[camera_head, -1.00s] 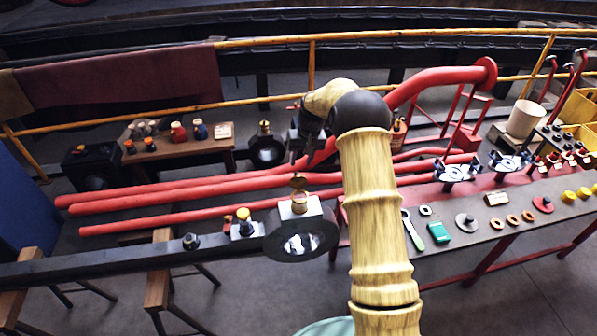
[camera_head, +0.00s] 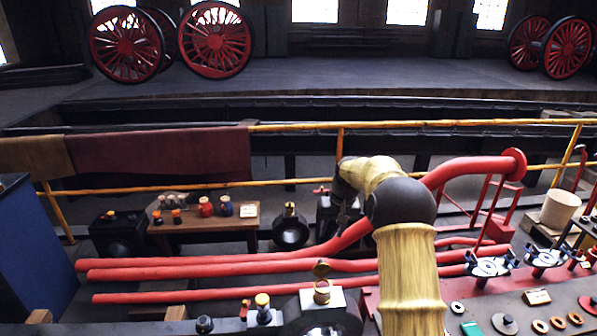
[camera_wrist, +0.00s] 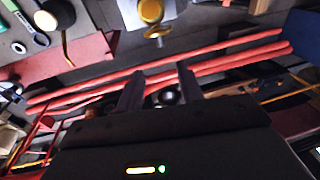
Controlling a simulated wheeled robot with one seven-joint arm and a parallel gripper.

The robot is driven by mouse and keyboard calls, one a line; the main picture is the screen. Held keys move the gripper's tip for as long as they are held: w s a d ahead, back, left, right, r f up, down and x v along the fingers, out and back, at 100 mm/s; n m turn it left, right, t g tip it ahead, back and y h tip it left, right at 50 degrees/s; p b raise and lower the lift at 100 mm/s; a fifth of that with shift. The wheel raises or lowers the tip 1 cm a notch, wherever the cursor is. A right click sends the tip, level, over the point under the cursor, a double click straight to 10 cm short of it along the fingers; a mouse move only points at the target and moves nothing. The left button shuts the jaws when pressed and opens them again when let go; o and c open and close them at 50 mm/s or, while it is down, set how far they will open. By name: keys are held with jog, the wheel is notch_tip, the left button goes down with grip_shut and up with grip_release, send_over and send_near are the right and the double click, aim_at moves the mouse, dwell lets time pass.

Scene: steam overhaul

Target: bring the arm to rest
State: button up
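My arm rises from the bottom of the head view in ribbed yellow sections, bends at a dark joint and reaches away to the left. My gripper (camera_head: 342,217) hangs beyond that bend, dark and small, above the red pipes (camera_head: 215,265). In the wrist view my gripper (camera_wrist: 160,84) shows two dark fingers standing apart with nothing held between them. The red pipes also cross behind the fingers there (camera_wrist: 235,58). A brass fitting on a white block (camera_head: 322,291) is below and nearer than the gripper; its round brass top shows in the wrist view (camera_wrist: 151,10).
A bench (camera_head: 470,302) with rings and valve parts is at right. A small wooden table (camera_head: 190,238) with jars stands at left. A yellow rail (camera_head: 290,127) runs behind. Red spoked wheels (camera_head: 215,40) stand far back on an open floor.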

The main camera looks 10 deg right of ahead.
jog(key=s+a+r+t+h, duration=0.1)
jog(key=s+a, duration=0.1)
jog(key=s, duration=3.1)
jog(key=shift+s+a+r+h+p, duration=0.2)
jog(key=shift+s+r+h+p, duration=0.15)
jog(key=shift+h+p, duration=0.05)
